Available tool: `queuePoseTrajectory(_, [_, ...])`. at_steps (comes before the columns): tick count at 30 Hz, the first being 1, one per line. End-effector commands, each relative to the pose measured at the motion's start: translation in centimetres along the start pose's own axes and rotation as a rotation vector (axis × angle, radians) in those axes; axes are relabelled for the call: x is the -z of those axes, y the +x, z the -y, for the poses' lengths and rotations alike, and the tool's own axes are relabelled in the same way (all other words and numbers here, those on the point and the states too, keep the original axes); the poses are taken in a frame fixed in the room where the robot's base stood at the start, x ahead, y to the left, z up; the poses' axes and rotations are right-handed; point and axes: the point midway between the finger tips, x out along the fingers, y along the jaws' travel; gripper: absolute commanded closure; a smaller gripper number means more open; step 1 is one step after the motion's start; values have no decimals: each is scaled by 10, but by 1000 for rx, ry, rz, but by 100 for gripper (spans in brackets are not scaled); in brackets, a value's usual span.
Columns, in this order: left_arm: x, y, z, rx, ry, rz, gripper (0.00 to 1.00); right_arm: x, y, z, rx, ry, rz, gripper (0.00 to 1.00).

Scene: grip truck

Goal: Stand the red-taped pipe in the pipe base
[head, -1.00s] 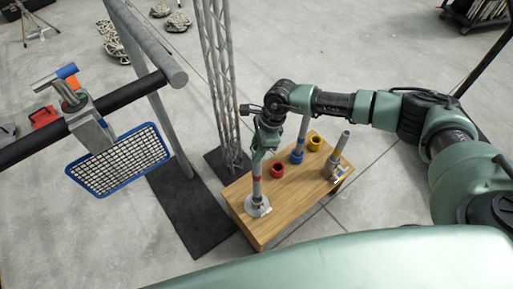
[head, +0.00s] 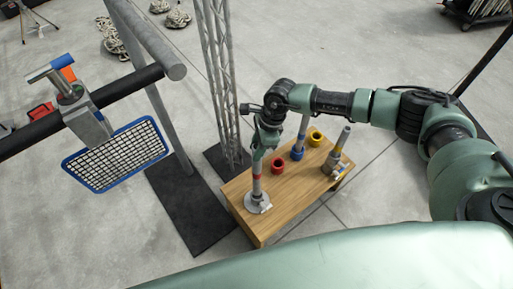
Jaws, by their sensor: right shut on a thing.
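The red-taped pipe (head: 257,186) is grey with a red band and stands upright at the near left end of the wooden table. My right gripper (head: 257,164) is shut on its upper part. The pipe base (head: 264,209), a round silver flange, lies flat on the tabletop. The pipe's lower end meets the middle of the base; I cannot tell how deep it sits. My gripper hides the pipe's top. My left gripper is not in view.
A truss (head: 217,80) rises behind, and a blue-framed grid (head: 117,155) hangs at left.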

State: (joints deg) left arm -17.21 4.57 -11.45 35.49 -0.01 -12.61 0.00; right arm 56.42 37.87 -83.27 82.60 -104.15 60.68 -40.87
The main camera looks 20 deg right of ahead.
Motion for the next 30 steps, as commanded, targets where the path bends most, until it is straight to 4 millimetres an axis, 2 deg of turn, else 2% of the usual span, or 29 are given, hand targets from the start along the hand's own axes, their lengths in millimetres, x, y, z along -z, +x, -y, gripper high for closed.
queuePoseTrajectory(30, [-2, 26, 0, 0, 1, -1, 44, 7, 27, 0, 1, 0, 2, 100])
